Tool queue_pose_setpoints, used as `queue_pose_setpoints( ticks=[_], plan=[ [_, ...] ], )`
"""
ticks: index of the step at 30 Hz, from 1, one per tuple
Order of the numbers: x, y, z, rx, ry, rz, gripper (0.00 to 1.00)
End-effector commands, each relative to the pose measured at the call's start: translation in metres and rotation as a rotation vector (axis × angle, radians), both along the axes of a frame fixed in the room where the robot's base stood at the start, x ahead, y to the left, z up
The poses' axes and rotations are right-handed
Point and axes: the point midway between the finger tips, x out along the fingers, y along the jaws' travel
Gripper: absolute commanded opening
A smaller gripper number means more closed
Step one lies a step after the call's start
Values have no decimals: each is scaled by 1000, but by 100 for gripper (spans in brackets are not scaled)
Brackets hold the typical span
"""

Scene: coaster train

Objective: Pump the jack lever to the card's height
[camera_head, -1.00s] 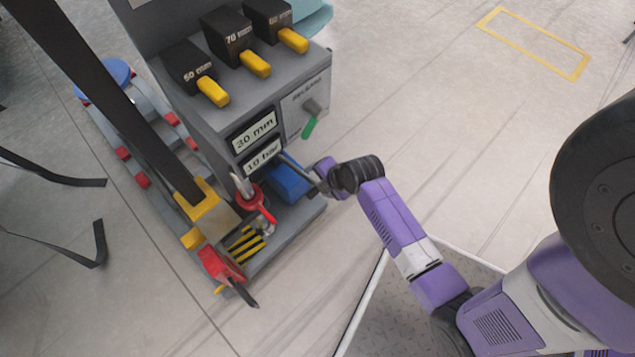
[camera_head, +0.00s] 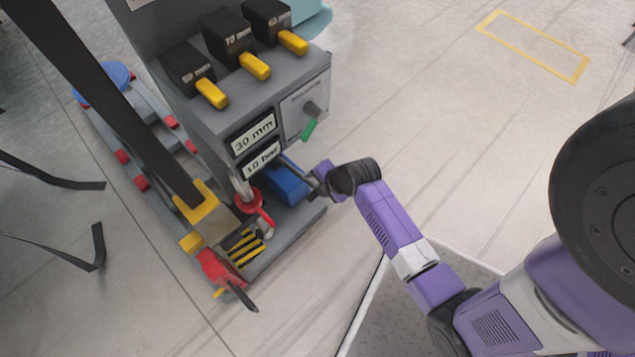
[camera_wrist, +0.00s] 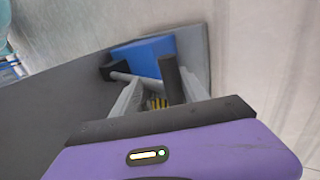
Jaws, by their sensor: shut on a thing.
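My gripper (camera_head: 318,182) is at the front of the grey jack unit (camera_head: 215,125), by the blue block (camera_head: 287,185) under the displays. It is shut on the grey jack lever (camera_head: 288,160), whose grip is mostly hidden by the fingers. The wrist view shows the fingers (camera_wrist: 155,92) around a grey rod (camera_wrist: 122,77) beside the blue block. One display (camera_head: 255,134) reads 30 mm and the other (camera_head: 262,158) reads 10 bar. The card is not clearly legible in view.
Black blocks with yellow handles, marked 50 mm (camera_head: 190,70), 70 mm (camera_head: 228,33) and probably 60 mm (camera_head: 266,18), stand on top. A red ring part (camera_head: 250,202) is close left.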

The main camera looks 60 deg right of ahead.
Motion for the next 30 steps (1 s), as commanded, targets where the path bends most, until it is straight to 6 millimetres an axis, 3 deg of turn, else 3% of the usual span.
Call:
queue_pose_setpoints(
  ticks=[13,21,30],
  plan=[
    [10,-2,35,31,112,4,0],
    [28,-8,64,29,108,3,0],
    [36,-9,69,28,99,4,0]
  ],
)
